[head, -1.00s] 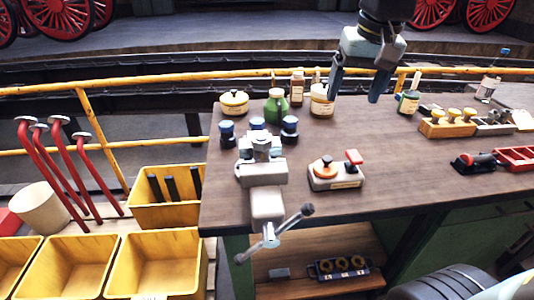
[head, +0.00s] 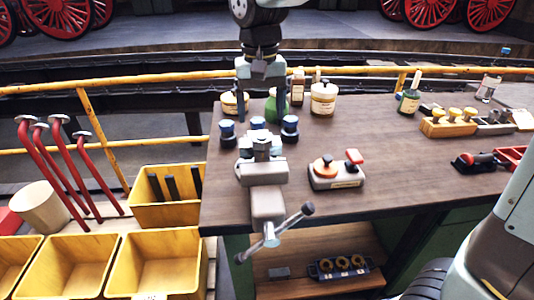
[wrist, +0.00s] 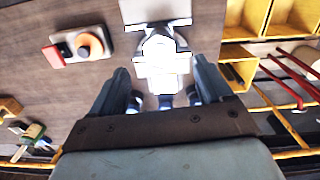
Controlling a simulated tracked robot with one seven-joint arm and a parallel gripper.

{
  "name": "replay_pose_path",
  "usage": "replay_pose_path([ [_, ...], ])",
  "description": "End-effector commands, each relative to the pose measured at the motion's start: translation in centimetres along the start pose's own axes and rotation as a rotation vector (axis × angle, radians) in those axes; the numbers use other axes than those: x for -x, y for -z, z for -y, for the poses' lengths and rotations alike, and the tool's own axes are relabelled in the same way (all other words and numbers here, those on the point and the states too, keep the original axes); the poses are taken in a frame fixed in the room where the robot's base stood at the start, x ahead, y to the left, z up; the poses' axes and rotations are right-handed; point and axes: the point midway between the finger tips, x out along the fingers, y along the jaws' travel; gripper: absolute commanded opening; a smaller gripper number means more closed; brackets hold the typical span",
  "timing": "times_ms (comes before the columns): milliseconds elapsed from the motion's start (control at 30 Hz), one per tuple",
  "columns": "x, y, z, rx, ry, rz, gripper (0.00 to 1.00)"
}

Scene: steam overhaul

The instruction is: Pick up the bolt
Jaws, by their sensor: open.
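A grey-blue, bolt-like piece (head: 262,146) stands at the top of the grey vise (head: 262,172) at the left of the bench; I cannot clearly make out its shape. In the wrist view the vise (wrist: 156,12) is washed out by glare, and a pale round part (wrist: 158,48) shows on it. My gripper (head: 262,112) points down above and behind the vise, its two fingers apart and nothing held. In the wrist view my gripper (wrist: 160,72) has its fingers on either side of the bright vise parts.
Several blue-capped pieces (head: 290,128) stand around the back of the vise. A green bottle (head: 277,105) and cream jars (head: 323,98) are close behind. A box with an orange knob and a red lever (head: 337,172) sits to the right. Bare bench top (head: 380,135) lies beyond.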

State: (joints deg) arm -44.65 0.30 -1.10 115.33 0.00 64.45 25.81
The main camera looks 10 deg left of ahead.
Motion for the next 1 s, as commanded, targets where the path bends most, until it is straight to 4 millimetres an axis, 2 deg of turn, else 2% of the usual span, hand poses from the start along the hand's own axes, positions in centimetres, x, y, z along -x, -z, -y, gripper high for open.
replay_pose_path([
  [100,-1.8,-0.1,0.0,0.001,-0.001,0.001,0.79],
  [433,-4.1,0.0,-0.1,0.0,0.0,0.0,0.79],
  [700,-7.6,0.2,-0.2,0.0,0.0,0.002,0.79],
  [833,-8.5,0.2,-0.2,-0.001,0.0,0.0,0.79],
  [1000,-8.6,0.2,-0.2,-0.001,0.001,-0.001,0.79],
])
